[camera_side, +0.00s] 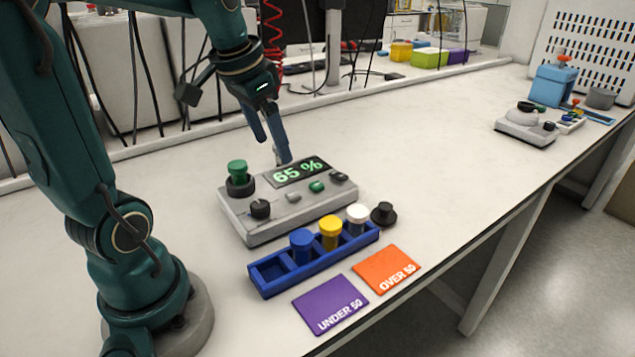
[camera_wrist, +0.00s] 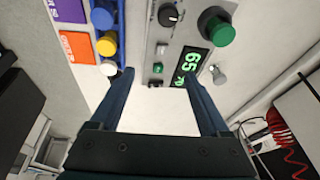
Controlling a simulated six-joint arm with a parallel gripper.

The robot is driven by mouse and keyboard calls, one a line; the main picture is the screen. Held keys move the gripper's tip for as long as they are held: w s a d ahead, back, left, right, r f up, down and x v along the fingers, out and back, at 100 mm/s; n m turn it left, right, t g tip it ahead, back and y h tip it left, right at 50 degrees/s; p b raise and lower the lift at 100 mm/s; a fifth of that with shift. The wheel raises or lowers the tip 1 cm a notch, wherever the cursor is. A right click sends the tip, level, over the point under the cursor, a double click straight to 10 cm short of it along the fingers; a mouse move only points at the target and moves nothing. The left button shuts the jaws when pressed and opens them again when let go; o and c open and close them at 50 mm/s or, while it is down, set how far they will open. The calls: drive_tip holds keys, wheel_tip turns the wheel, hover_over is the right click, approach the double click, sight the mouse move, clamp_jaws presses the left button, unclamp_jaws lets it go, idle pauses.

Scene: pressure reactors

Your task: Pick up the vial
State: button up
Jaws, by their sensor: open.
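A green-capped vial (camera_side: 237,172) stands upright in a dark round holder at the back left of the grey device (camera_side: 255,228). In the wrist view the green cap (camera_wrist: 222,32) is at the upper right. Vials with a blue cap (camera_side: 302,243), a yellow cap (camera_side: 330,230) and a white cap (camera_side: 357,216) stand in a blue rack (camera_side: 262,284) in front of the device. I cannot tell which vial is meant. My gripper (camera_side: 284,158) points down behind the device, near its display. Its fingers (camera_wrist: 160,76) are apart, with nothing between them.
The display (camera_side: 300,172) reads 65 %. Cards marked UNDER 50 (camera_side: 328,302) and OVER 50 (camera_side: 386,270) lie in front of the rack near the table edge. A small black round piece (camera_side: 383,214) stands at the rack's right end. The table to the right is mostly clear.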

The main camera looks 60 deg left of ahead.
sight(237, 164)
drive_tip(key=a+f+n, duration=0.1)
drive_tip(key=a, duration=0.2)
drive_tip(key=s+a+f+n+g, duration=0.1)
drive_tip(key=a+f, duration=0.1)
drive_tip(key=a, duration=0.2)
drive_tip(key=s+a+f+n, duration=0.1)
drive_tip(key=a, duration=0.2)
drive_tip(key=shift+s+a+f+n+g, duration=0.15)
drive_tip(key=shift+s+f+n+g, duration=0.15)
drive_tip(key=shift+g, duration=0.1)
drive_tip(key=shift+s+a+f+h, duration=0.15)
drive_tip(key=shift+a+f+h, duration=0.05)
drive_tip(key=shift+h, duration=0.1)
drive_tip(key=shift+w+a+f, duration=0.1)
drive_tip(key=shift+w+f, duration=0.05)
drive_tip(key=shift+f, duration=1.1)
drive_tip(key=shift+w+a+f, duration=0.1)
drive_tip(key=shift+w+f, duration=0.05)
drive_tip(key=shift+f, duration=1.1)
clamp_jaws()
